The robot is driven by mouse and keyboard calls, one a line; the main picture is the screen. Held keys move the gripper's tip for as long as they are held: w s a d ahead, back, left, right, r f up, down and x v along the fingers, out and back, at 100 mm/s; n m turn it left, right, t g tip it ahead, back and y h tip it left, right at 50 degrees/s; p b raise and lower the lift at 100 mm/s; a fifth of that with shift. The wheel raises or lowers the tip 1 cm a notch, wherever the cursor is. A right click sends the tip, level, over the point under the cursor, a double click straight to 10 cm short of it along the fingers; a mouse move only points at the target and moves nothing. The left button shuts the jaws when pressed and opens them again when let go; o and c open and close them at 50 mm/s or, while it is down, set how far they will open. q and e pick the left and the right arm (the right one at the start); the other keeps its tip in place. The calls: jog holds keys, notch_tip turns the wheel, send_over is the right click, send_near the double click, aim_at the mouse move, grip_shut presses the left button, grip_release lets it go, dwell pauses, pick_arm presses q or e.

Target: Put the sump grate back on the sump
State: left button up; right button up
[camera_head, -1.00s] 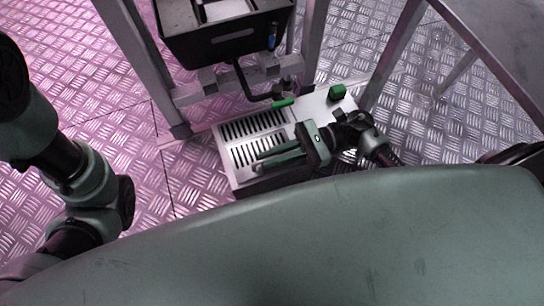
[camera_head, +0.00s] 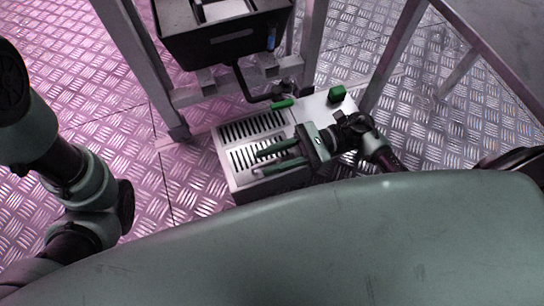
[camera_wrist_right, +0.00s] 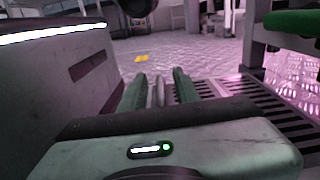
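The slotted grey sump grate (camera_head: 252,128) lies over the top of the pale sump box (camera_head: 226,170) on the floor; I cannot tell whether it is fully seated. Its slots also show at the right of the right wrist view (camera_wrist_right: 272,104). My right gripper (camera_head: 262,162) is low over the front part of the grate, its two green fingers apart. In the wrist view the fingers (camera_wrist_right: 158,88) stand on either side of a slim grey upright piece, with gaps beside it. My left arm shows at the left, but its gripper is out of view.
A black bin (camera_head: 225,40) hangs in a metal frame behind the sump, with a dark pipe (camera_head: 243,82) below it. A green bar (camera_head: 283,103) and green block (camera_head: 337,93) sit near the box's back. Frame legs (camera_head: 392,55) stand close on the right. Floor at left is clear.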

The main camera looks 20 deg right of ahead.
jog(key=shift+s+f, duration=0.1)
jog(key=shift+f, duration=0.45)
jog(key=shift+r+p, duration=0.2)
jog(key=shift+p, duration=0.1)
jog(key=shift+d+r+p, duration=0.45)
jog(key=shift+d+p, duration=0.05)
jog(key=shift+p, duration=0.4)
jog(key=d+p, duration=0.1)
jog(key=d, duration=0.2)
jog(key=d+p, duration=0.1)
jog(key=d, duration=0.7)
jog(key=shift+w+r+p, duration=0.15)
jog(key=shift+w+p, duration=0.15)
jog(key=shift+p, duration=0.1)
